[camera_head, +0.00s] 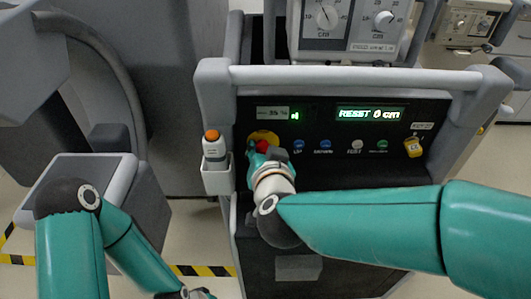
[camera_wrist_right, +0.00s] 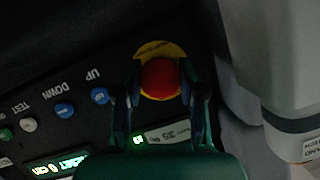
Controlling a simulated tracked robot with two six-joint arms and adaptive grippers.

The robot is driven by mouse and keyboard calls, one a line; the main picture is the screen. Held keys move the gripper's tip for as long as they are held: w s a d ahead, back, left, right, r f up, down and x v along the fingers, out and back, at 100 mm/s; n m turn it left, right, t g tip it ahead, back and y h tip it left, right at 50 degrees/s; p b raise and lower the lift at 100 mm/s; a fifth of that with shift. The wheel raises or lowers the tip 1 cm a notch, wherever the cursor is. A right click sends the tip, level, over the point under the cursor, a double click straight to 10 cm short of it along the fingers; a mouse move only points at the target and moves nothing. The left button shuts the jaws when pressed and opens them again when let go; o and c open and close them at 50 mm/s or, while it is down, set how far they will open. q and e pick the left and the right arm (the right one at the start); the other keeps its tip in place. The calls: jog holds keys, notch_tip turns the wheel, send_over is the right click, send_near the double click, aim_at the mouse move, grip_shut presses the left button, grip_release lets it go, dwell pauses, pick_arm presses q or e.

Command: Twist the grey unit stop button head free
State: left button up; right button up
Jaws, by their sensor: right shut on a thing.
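The red stop button head (camera_head: 262,146) sits on a yellow disc (camera_head: 263,136) at the left end of the grey unit's black panel (camera_head: 330,160). It also shows in the right wrist view (camera_wrist_right: 160,78), in front of its yellow disc (camera_wrist_right: 160,48). My right gripper (camera_head: 259,153) is at the button, with one finger on each side of the head, shut on it. The gripper hides part of the head in the head view. My left gripper (camera_head: 197,293) is at the bottom edge, mostly cut off, away from the unit.
A green display (camera_head: 370,114) reads "RESET 0 cm". An orange-topped handset (camera_head: 213,145) stands in a white holder at the left. A grey rail (camera_head: 350,77) runs above the panel.

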jog(key=m+y+b, duration=0.1)
jog(key=b, duration=0.1)
jog(key=m+b, duration=0.2)
jog(key=b, duration=0.1)
jog(key=shift+d+f+t+y, duration=0.15)
jog(key=shift+f+t+y, duration=0.15)
jog(key=shift+y, duration=0.1)
jog(key=shift+r+m+y+b, duration=0.15)
jog(key=shift+m+y+b, duration=0.15)
jog(key=shift+m+b, duration=0.55)
jog(key=shift+n, duration=0.25)
jog(key=o, duration=1.2)
jog(key=shift+c, duration=0.2)
jog(key=shift+r, duration=0.1)
